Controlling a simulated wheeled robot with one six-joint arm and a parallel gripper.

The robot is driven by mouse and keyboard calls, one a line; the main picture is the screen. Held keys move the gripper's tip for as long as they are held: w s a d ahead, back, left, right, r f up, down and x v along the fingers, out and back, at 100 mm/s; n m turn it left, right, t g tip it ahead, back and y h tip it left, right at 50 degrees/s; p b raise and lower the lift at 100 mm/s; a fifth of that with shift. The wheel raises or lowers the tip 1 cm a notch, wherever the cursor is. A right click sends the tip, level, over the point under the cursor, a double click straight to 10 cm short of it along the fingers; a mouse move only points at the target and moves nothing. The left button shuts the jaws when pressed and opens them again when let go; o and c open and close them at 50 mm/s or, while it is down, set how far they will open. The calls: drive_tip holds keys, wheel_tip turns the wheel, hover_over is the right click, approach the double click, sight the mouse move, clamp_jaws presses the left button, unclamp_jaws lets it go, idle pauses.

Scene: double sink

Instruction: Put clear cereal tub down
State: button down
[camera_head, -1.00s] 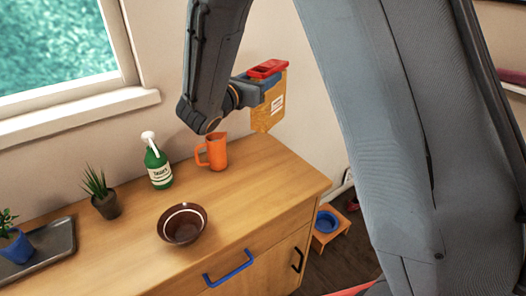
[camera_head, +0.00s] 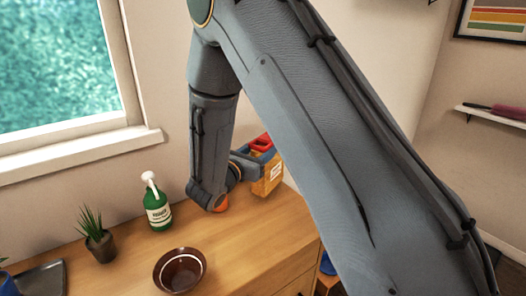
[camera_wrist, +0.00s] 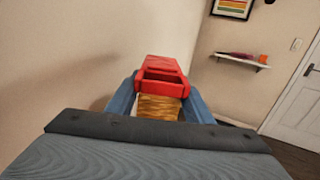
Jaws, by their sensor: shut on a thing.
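The clear cereal tub (camera_head: 268,183) has a red lid, tan contents and a white label. My gripper (camera_head: 256,160) is shut on it just below the lid, with the tub roughly upright. In the head view the tub is over the right part of the wooden counter, partly hidden by my arm; I cannot tell whether its base touches the counter. In the wrist view the tub's red lid (camera_wrist: 163,75) shows between my blue fingers.
An orange mug (camera_head: 222,203) is mostly hidden behind my wrist. A wall shelf (camera_head: 490,115) is at right.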

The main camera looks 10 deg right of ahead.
drive_tip(key=shift+f, duration=0.8)
drive_tip(key=c, duration=0.9)
unclamp_jaws()
